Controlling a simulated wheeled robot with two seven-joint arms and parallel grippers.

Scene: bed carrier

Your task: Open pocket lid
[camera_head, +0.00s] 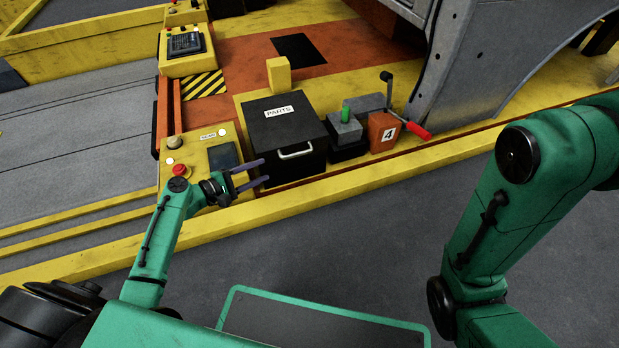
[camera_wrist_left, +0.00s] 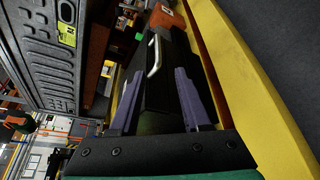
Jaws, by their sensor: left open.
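The black box labelled PARTS (camera_head: 283,125) stands on the yellow and orange deck with its lid shut. Its silver handle (camera_head: 296,152) is on the front side. In the left wrist view the handle (camera_wrist_left: 154,55) shows beyond the fingertips. My left gripper (camera_head: 264,171) is open and empty, at the lower left front corner of the box, left of the handle and apart from it. In the left wrist view its two purple fingers (camera_wrist_left: 158,78) are spread wide with the black box between and beyond them. My right arm is at the right; its gripper is out of view.
A control panel with a red button (camera_head: 179,170) stands left of the box. A yellow block (camera_head: 279,75) is behind it. A grey block with a green peg (camera_head: 345,127) and an orange block marked 4 (camera_head: 384,131) with a red-handled crank stand to the right. A yellow rail (camera_head: 340,186) runs in front.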

